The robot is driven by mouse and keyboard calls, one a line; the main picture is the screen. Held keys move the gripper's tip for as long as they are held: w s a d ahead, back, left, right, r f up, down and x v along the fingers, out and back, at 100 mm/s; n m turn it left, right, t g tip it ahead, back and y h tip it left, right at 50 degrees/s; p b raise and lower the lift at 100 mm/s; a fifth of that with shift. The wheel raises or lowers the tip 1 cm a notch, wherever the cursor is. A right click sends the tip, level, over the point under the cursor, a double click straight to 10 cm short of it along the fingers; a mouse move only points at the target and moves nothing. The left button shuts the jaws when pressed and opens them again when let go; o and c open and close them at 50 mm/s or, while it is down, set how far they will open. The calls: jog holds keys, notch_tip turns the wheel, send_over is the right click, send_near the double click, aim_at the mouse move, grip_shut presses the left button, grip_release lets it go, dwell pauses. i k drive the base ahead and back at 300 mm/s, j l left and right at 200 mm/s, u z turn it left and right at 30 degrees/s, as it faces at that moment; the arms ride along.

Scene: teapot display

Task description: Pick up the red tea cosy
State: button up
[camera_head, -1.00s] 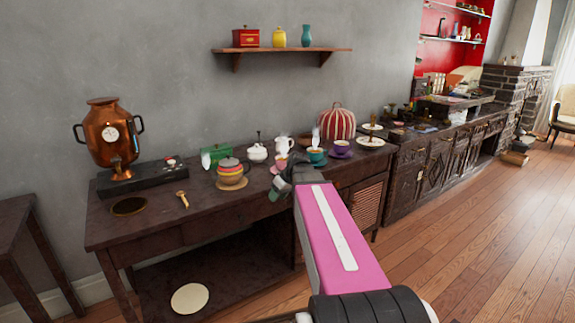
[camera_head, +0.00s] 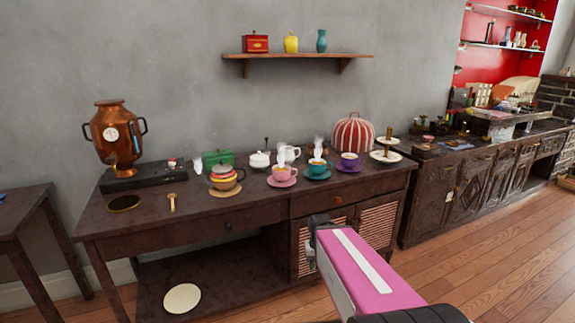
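The red tea cosy (camera_head: 354,134) is a dome with red and white stripes and a small loop on top. It stands upright at the back right of the dark wooden sideboard (camera_head: 235,218), against the grey wall. My gripper (camera_head: 316,222) is at the end of my pink arm, in front of the sideboard's cabinet doors and below its top. It is well short of the cosy and does not touch it. The fingers are small and seen from behind, so I cannot tell whether they are open or shut.
Steaming cups stand before the cosy: pink (camera_head: 282,177), teal (camera_head: 318,168) and purple (camera_head: 349,161). A tiered stand (camera_head: 387,146) is close on its right. A striped teapot (camera_head: 224,177) and copper urn (camera_head: 114,138) are further left. A shelf (camera_head: 298,55) hangs above.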

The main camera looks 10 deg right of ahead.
aim_at(350, 135)
jog(key=i+l, duration=0.1)
jog(key=l, duration=0.35)
jog(key=i+l, duration=0.1)
jog(key=l, duration=0.3)
jog(key=i+l, duration=0.1)
jog(key=l, duration=0.35)
jog(key=i+l, duration=0.1)
jog(key=l, duration=0.75)
jog(key=i+l, duration=0.15)
jog(key=l, duration=0.25)
